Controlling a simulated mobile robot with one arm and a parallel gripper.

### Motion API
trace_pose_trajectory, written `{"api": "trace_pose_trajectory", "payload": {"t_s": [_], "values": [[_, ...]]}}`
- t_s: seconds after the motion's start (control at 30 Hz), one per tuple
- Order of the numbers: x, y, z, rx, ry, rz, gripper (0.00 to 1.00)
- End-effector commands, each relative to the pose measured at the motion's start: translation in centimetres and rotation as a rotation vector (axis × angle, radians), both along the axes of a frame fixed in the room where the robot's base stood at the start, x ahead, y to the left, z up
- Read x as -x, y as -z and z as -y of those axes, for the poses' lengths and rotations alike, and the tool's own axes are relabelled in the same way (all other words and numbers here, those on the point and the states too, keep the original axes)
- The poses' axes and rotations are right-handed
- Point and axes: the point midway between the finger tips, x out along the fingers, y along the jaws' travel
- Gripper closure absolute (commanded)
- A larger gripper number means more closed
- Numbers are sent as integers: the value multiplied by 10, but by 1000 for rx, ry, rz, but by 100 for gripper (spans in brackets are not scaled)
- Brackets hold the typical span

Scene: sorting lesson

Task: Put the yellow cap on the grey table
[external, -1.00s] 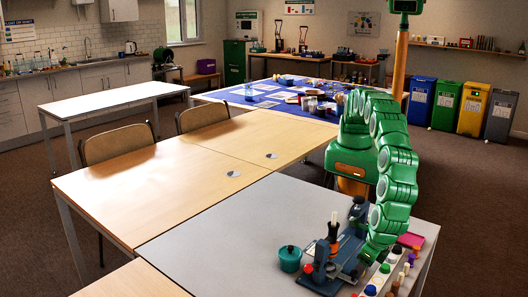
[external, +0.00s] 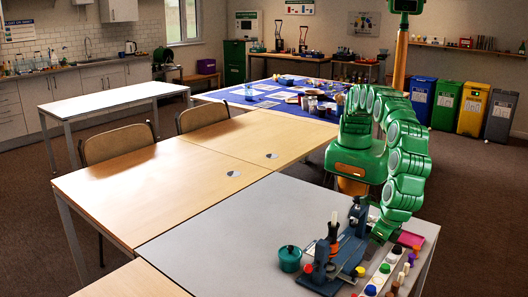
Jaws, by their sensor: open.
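A small yellow cap (external: 361,271) shows at the right side of the blue-grey bench press (external: 328,268). I cannot tell if it rests on the press or on the grey table (external: 262,218). My gripper (external: 378,239) is open, low over the right part of the grey table, behind the yellow cap and close to the press. Its fingertips are small and partly hidden, and I see nothing held in it.
A pale strip (external: 374,283) with several coloured caps runs along the table's right side, with small brown-topped pieces beside it. The table's left part is clear.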

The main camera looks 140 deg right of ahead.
Motion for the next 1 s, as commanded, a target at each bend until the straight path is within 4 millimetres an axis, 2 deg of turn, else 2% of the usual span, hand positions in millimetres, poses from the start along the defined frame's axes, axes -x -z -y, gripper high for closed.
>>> {"api": "trace_pose_trajectory", "payload": {"t_s": [0.1,0.2,0.6,0.77,1.0], "values": [[-2,-21,-6,-3,-1,5,49],[-1,-30,-8,-1,-1,3,49],[0,-40,-6,1,10,3,49],[0,-61,17,4,66,16,49],[10,-108,73,10,213,41,49]]}}
